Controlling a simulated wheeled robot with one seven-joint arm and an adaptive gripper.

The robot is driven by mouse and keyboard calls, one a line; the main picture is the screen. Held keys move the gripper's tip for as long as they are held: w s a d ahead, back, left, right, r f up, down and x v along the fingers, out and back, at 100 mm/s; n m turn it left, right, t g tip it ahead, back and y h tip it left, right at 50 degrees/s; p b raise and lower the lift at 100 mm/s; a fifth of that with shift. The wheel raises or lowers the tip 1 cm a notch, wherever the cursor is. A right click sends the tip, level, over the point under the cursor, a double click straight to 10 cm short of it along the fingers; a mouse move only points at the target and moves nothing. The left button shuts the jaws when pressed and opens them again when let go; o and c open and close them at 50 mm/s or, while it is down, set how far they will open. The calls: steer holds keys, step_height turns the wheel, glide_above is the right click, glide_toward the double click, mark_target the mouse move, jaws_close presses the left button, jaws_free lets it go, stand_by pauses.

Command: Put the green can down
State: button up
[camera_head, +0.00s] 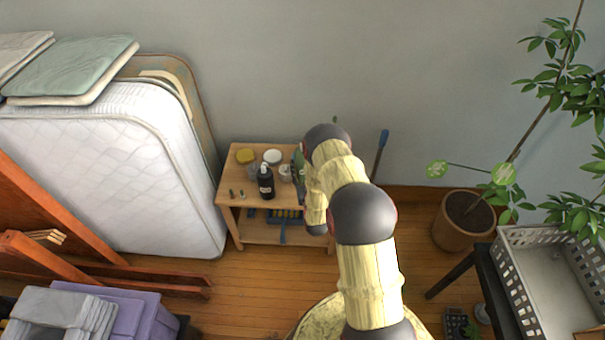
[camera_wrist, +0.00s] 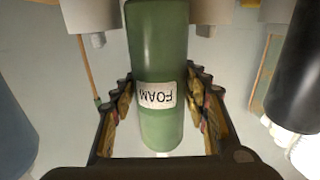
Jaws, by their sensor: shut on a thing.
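The green can (camera_wrist: 160,125) has a white label reading FOAM, which appears upside down in the wrist view. It lies between the two dark fingers of my gripper (camera_wrist: 158,85), which is shut on it. In the head view the can (camera_head: 298,158) shows as a small green patch at the right side of the small wooden table (camera_head: 233,196), beside my arm. My arm hides most of the gripper there. I cannot tell whether the can touches the tabletop.
On the table stand a black pump bottle (camera_head: 265,183), a white jar (camera_head: 285,173), a white round lid (camera_head: 272,156) and a yellow round item (camera_head: 245,155). The front left of the tabletop is fairly clear. Upright mattresses (camera_head: 110,170) stand left; a potted plant (camera_head: 460,222) stands right.

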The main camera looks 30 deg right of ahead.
steer(key=shift+s+f, duration=0.1)
steer(key=shift+f, duration=1.15)
steer(key=shift+a+f, duration=0.1)
steer(key=shift+f, duration=0.05)
steer(key=o, duration=1.2)
steer(key=shift+c, duration=0.2)
steer(key=shift+s, duration=0.15)
steer(key=p+v, duration=0.3)
steer(key=v, duration=0.8)
steer(key=shift+s+a, duration=0.1)
steer(key=shift+s, duration=0.25)
